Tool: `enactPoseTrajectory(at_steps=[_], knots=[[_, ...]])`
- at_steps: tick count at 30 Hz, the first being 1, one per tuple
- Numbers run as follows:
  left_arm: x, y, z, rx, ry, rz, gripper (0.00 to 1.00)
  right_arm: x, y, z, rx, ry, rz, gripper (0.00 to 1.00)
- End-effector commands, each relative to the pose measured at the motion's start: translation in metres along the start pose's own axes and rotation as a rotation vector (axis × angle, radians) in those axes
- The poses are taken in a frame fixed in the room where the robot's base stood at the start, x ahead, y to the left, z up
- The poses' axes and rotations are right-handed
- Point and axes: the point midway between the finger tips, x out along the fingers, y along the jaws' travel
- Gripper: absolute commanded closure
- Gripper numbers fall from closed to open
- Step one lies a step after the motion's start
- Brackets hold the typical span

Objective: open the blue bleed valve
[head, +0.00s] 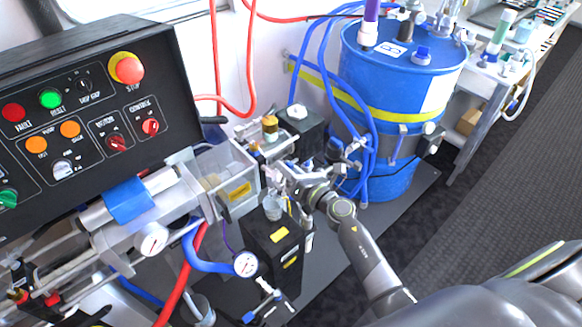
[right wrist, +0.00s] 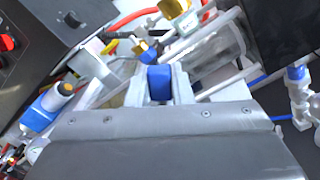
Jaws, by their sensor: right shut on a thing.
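My right gripper (head: 287,172) reaches in beside the clear-walled box at the end of the pump assembly. In the right wrist view its two pale fingers (right wrist: 160,88) are shut on a small blue block, which looks like the handle of the blue bleed valve (right wrist: 160,80). The fingers press on its left and right sides. In the head view the gripper and wrist hide this valve, so its turn angle cannot be told. My left gripper is not in view.
A black control panel (head: 75,120) with buttons stands at the left. A blue drum (head: 400,85) with blue hoses stands behind the gripper. A black box (head: 272,250) sits just below it. Pressure gauges (head: 246,264) and red hoses are close by.

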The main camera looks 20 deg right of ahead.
Motion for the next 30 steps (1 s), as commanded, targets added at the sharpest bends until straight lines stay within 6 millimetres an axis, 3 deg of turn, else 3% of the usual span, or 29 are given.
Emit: enactPoseTrajectory(at_steps=[15,30], knots=[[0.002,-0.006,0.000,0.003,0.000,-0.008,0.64,-0.001,0.023,-0.007,-0.423,0.002,-0.001,1.00],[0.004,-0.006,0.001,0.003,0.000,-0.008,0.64,-0.001,0.030,-0.011,-0.571,0.003,-0.001,1.00]])
